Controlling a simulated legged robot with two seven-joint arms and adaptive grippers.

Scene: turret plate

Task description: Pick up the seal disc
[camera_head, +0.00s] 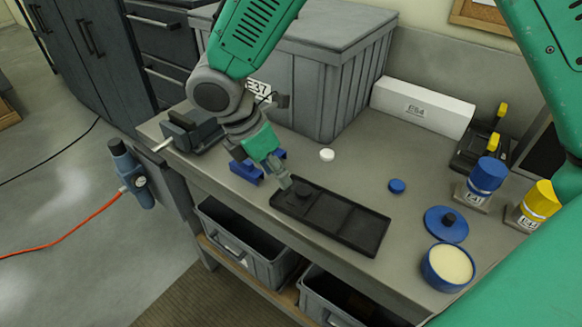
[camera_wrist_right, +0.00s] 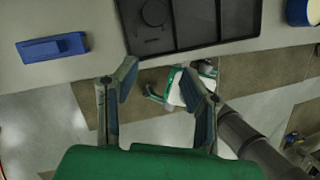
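I cannot tell for certain which round piece is the seal disc. A dark round piece (camera_head: 303,188) lies in the left end of the black tray (camera_head: 347,243); it also shows at the top of the right wrist view (camera_wrist_right: 154,12). A small white disc (camera_head: 327,155) and a small blue disc (camera_head: 397,186) lie apart on the bench behind the tray. My right gripper (camera_head: 284,181) is near the tray's left end, close to the dark round piece. In the right wrist view its fingers (camera_wrist_right: 158,78) are spread with nothing between them. My left gripper is not in view.
A blue block (camera_head: 246,172) sits left of the tray. A blue tub (camera_head: 447,268), a blue lid (camera_head: 445,224) and blue-capped and yellow-capped bottles stand at the right. A grey crate (camera_head: 300,85) and white box (camera_head: 422,108) line the back. The bench between tray and white box is mostly clear.

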